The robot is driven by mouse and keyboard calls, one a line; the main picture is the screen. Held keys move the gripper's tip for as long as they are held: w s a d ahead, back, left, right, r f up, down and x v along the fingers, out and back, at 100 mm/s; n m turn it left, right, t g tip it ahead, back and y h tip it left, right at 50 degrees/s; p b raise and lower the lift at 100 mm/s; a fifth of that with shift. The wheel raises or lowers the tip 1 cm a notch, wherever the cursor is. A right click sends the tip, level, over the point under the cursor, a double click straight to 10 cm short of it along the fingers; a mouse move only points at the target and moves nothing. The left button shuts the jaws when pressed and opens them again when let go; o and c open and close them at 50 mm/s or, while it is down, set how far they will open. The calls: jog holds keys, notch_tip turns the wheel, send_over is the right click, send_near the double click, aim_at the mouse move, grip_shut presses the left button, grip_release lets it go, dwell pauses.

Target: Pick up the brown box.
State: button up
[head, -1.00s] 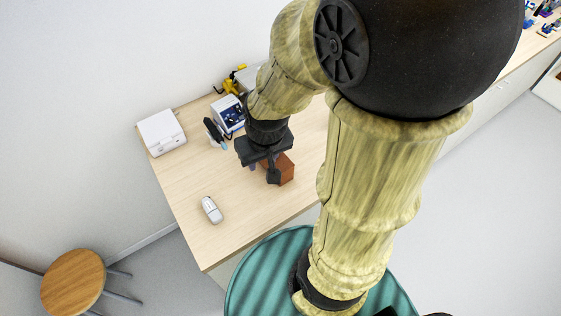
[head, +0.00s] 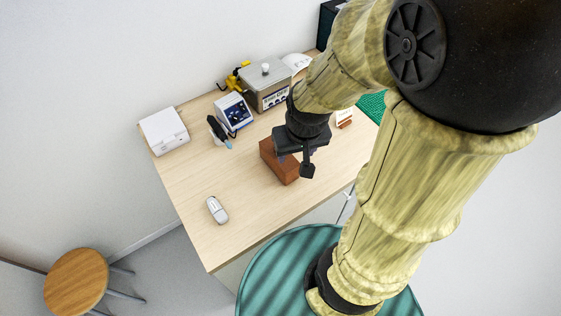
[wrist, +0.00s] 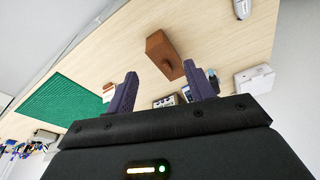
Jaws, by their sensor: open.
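The brown box (head: 277,164) lies on the wooden bench, partly hidden by my gripper in the head view. In the wrist view the brown box (wrist: 163,52) is whole and lies beyond the fingertips, near the middle. My gripper (head: 308,165) is over the box's right end in the head view. In the wrist view my gripper (wrist: 162,82) has its two purple fingers apart, with nothing between them. The gap between the fingers and the box cannot be judged exactly.
A blue-faced device (head: 236,113) and a grey metal unit (head: 265,82) stand behind the box. A white case (head: 164,131) is at the back left, a white handheld item (head: 217,210) at the front left. A green mat (wrist: 75,108) lies to one side. The bench's left front is mostly clear.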

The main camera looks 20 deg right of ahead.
jog(key=o, duration=0.5)
jog(key=w+f+n+g+b, duration=0.1)
jog(key=w+f, duration=0.1)
jog(key=w, duration=0.3)
jog(key=w+f+n+b, duration=0.1)
jog(key=w+f+b, duration=0.1)
jog(key=w, duration=0.3)
jog(key=w+f+n+g+b, duration=0.1)
jog(key=w+f+n+b, duration=0.1)
jog(key=w, duration=0.3)
jog(key=shift+w+a+g, duration=0.2)
jog(key=shift+a+g, duration=0.1)
jog(key=shift+a, duration=0.05)
jog(key=shift+r, duration=0.1)
jog(key=shift+s, duration=0.1)
notch_tip(320, 180, down, 12)
jog(key=shift+f+p, duration=0.15)
jog(key=shift+p, duration=1.1)
